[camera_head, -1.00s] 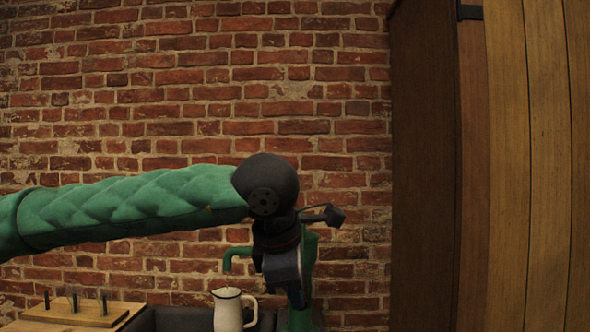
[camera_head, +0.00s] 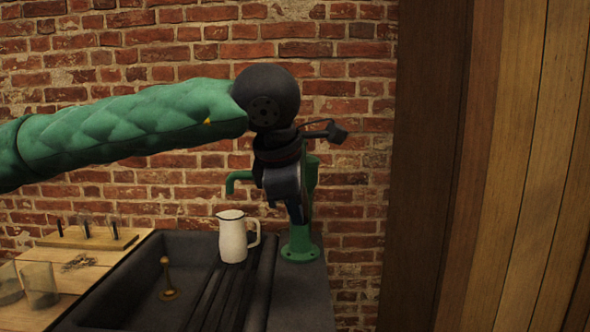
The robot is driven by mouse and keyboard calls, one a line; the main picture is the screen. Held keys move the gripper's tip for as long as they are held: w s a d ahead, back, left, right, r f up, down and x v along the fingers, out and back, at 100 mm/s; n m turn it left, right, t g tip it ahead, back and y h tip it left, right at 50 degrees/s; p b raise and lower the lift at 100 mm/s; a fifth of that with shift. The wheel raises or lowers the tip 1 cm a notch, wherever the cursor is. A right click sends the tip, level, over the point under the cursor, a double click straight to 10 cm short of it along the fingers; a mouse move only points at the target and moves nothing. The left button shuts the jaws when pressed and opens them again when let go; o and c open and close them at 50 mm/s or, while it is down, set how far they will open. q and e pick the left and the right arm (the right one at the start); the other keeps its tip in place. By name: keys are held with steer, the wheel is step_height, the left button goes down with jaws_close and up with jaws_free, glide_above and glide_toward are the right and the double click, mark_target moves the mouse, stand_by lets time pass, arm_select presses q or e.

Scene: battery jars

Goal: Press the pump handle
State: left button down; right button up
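The green pump (camera_head: 301,247) stands on the dark counter at the right end of the sink, its spout (camera_head: 236,180) pointing left. My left gripper (camera_head: 298,212) hangs pointing down in front of the pump and hides much of its body. Its fingers are too dark and too edge-on to tell open from shut. A dark bar (camera_head: 325,131) sticks out to the right above the pump; I cannot tell whether it is the pump handle or part of my gripper. A white pitcher (camera_head: 233,238) with a dark rim stands upright below the spout. My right gripper is out of view.
The dark sink (camera_head: 140,285) has a ribbed drainboard under the pitcher and a brass piece (camera_head: 168,280) in its basin. At left are a wooden board (camera_head: 88,239) with small jars and two glass jars (camera_head: 40,285). A brick wall stands behind, wooden panels (camera_head: 500,180) at right.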

arm_select(q)
steer(key=s+v, duration=0.1)
steer(key=v, duration=1.2)
steer(key=shift+s, duration=0.2)
steer(key=shift+a+r, duration=0.1)
